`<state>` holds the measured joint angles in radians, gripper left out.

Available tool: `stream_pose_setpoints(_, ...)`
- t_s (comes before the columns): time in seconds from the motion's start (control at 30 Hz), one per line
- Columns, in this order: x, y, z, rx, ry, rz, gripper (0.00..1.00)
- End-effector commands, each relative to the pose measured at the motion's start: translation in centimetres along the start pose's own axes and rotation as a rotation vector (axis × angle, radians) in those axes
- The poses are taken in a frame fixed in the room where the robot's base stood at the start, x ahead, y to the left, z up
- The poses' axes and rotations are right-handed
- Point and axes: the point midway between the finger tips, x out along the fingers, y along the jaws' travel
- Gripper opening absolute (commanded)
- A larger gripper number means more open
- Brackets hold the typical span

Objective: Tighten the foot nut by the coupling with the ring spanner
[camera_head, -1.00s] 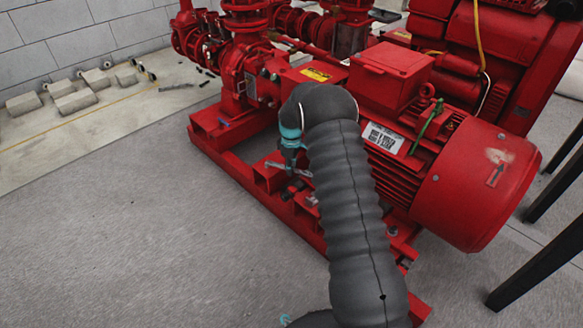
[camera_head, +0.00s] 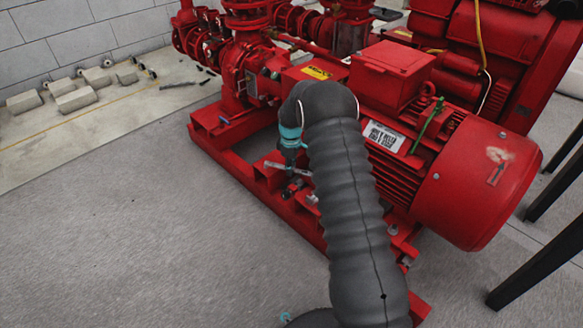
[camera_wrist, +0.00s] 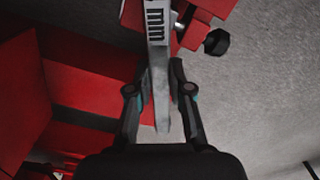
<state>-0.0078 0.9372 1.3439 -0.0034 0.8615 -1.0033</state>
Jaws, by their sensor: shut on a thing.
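The ring spanner (camera_wrist: 159,70) is a flat silver bar with "mm" lettering in the wrist view. My gripper (camera_wrist: 157,88) is shut on it, one dark finger on each side. The spanner's far end runs out of the top of that picture, so its ring is not seen there. In the head view the silver spanner (camera_head: 274,165) lies low over the red base frame, beside the motor's near side, with my gripper (camera_head: 290,182) small and partly hidden by my arm. The foot nut by the coupling cannot be made out, nor whether the ring is around it.
The red motor (camera_head: 470,185) stands right of my arm, with the red base frame (camera_head: 245,190) below. A dark bolt head (camera_wrist: 216,43) shows right of the spanner. Concrete blocks (camera_head: 75,100) lie far left; dark legs (camera_head: 540,245) stand right. Open floor lies front left.

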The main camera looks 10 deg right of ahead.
Motion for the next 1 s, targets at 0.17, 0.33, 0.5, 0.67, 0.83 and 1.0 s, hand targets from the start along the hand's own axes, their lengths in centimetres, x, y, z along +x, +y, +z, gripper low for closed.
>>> stream_pose_setpoints(0.17,-0.1,0.0,0.0,0.0,0.001,0.001,0.0)
stream_pose_setpoints(0.33,-0.3,0.1,0.0,0.0,0.001,0.002,0.0)
stream_pose_setpoints(0.5,-1.1,0.1,0.0,0.0,0.001,0.002,0.0)
stream_pose_setpoints(0.67,-1.8,0.1,0.0,0.0,0.001,0.002,0.0)
stream_pose_setpoints(0.83,-2.5,0.1,0.0,0.0,0.001,0.002,0.0)
stream_pose_setpoints(1.0,-3.2,0.1,0.0,0.0,0.001,0.001,0.0)
